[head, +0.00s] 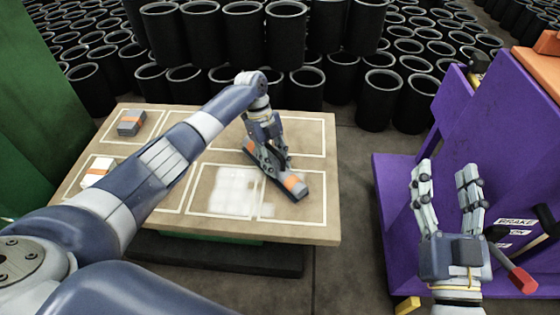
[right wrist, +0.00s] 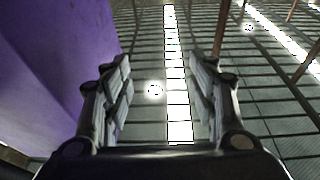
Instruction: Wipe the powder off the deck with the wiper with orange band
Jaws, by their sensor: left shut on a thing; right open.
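The deck (head: 320,236) is a tan board marked with white outlined rectangles. A patch of white powder (head: 235,190) lies in its front right rectangle, with a fainter smear along its right side. My left gripper (head: 273,172) is shut on the wiper with orange band (head: 293,184), a long grey bar, at the right part of the deck beside the powder. Whether the wiper touches the deck is hard to tell. My right gripper (head: 447,185) is open and empty, off the deck to the right; its open fingers also show in the right wrist view (right wrist: 160,95).
A dark block with an orange band (head: 131,123) and a white block with an orange band (head: 98,172) lie on the deck's left side. A purple machine (head: 475,130) with a red-handled lever (head: 522,279) stands right. Black sleeves (head: 245,35) crowd behind the deck.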

